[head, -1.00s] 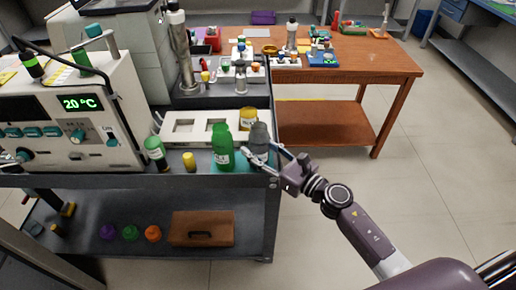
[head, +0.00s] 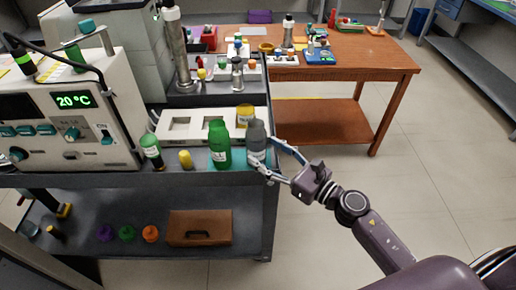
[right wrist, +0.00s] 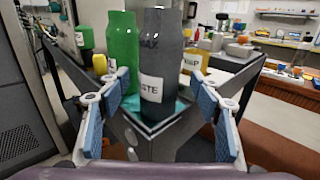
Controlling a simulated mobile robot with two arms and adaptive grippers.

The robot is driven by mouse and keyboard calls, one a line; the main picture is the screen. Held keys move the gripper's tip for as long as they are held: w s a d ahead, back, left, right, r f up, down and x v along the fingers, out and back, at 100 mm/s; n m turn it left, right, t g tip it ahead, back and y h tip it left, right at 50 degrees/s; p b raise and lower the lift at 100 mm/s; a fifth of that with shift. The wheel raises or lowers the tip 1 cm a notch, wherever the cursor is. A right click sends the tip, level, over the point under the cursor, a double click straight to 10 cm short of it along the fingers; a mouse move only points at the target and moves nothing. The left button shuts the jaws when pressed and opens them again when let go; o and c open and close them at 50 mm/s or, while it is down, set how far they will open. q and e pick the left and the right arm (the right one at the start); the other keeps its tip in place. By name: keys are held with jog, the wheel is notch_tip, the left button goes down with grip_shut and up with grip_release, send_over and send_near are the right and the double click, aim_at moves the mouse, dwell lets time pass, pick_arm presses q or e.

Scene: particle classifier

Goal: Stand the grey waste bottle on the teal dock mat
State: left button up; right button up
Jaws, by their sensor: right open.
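The grey waste bottle (head: 257,142) stands upright at the right front corner of the cart top, beside a green bottle (head: 220,145). In the right wrist view the grey bottle (right wrist: 160,62) has a white label, and its base is on the teal dock mat (right wrist: 150,124); part of the mat is hidden by the bottles. The mat (head: 240,163) also shows between the bottles in the head view. My right gripper (head: 266,158) is open, its fingers spread near the right side of the grey bottle, apparently not gripping it. My left gripper is not in view.
A green vial (head: 151,150) and a small yellow item (head: 185,159) stand to the left. The cart's edge is close in front. Open floor (head: 330,210) lies to the right.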

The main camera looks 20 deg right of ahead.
jog(key=shift+b+v, duration=0.35)
jog(key=shift+v, duration=1.15)
